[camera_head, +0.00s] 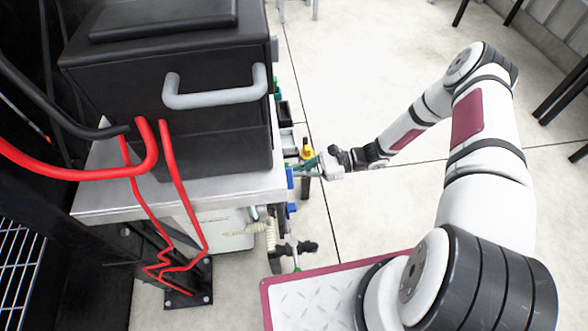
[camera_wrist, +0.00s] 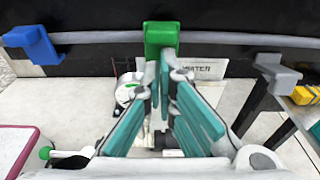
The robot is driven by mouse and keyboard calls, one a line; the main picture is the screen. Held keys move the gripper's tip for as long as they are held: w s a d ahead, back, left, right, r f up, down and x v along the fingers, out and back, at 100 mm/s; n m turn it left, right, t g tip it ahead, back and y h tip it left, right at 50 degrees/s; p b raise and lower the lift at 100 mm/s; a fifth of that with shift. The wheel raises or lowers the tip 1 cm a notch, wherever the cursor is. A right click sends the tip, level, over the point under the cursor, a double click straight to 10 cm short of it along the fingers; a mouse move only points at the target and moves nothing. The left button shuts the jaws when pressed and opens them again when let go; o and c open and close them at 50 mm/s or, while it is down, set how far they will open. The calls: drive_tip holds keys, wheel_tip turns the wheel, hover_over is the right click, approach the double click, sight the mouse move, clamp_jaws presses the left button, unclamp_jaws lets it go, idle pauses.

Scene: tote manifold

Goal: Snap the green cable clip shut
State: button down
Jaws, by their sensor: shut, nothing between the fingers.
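The green cable clip (camera_wrist: 161,37) sits on a grey cable (camera_wrist: 105,37) along a dark edge, at the top middle of the wrist view. I cannot tell whether its flap is fully closed. My gripper (camera_wrist: 165,62) has its teal fingers together at the tips, with nothing between them. The tips overlap the clip's lower part in the picture; whether they touch it is unclear. In the head view my gripper (camera_head: 311,168) is at the right side of the bench, and the green clip cannot be made out clearly there.
A yellow part (camera_wrist: 304,95) is at the far right. In the head view, a black box with a grey handle (camera_head: 214,90) stands on the bench (camera_head: 190,195). Open floor lies right.

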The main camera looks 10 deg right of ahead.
wheel_tip(320, 180, down, 5)
drive_tip(key=b, duration=0.4)
drive_tip(key=d+r+p, duration=0.2)
drive_tip(key=d+r, duration=0.2)
drive_tip(key=d, duration=0.5)
drive_tip(key=shift+s+d, duration=0.15)
drive_tip(key=shift+d, duration=0.1)
